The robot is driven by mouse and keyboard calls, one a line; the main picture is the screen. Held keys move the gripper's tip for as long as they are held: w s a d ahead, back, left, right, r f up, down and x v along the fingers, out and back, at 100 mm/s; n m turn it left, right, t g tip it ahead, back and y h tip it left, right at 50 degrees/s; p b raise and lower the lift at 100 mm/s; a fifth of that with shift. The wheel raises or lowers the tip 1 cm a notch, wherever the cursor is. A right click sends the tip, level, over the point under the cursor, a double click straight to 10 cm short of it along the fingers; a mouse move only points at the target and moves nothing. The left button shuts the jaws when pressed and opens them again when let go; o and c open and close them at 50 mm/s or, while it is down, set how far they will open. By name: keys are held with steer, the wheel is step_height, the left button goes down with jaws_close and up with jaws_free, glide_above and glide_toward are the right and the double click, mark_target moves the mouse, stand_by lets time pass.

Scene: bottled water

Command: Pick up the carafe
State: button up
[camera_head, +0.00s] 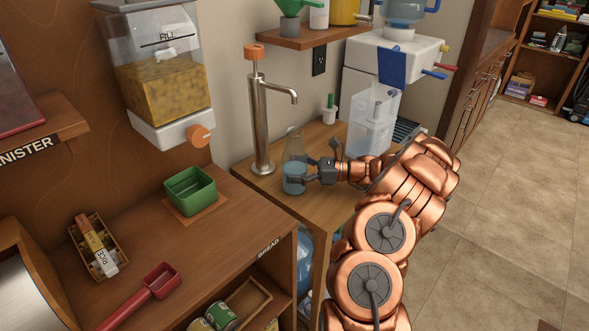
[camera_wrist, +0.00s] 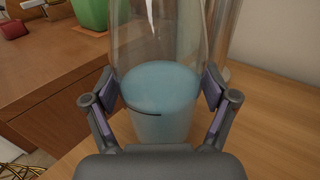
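The carafe (camera_head: 293,150) is clear glass with a narrower neck and pale blue liquid in its lower part. It stands upright on the wooden counter, just right of the metal tap. My gripper (camera_head: 297,173) reaches it from the right, low on its body. In the wrist view the carafe (camera_wrist: 160,100) fills the space between the two fingers of my gripper (camera_wrist: 161,90). The purple pads lie against its left and right sides at liquid level, and the fingers look closed on it. The carafe's top is cut off in the wrist view.
The metal tap (camera_head: 261,115) stands close to the carafe's left. A white dispenser (camera_head: 395,60) and a clear container (camera_head: 373,120) are at the right. A shelf (camera_head: 305,38) hangs above. A green box (camera_head: 190,188) sits on the left counter.

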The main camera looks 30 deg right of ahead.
steer(key=c, duration=1.3)
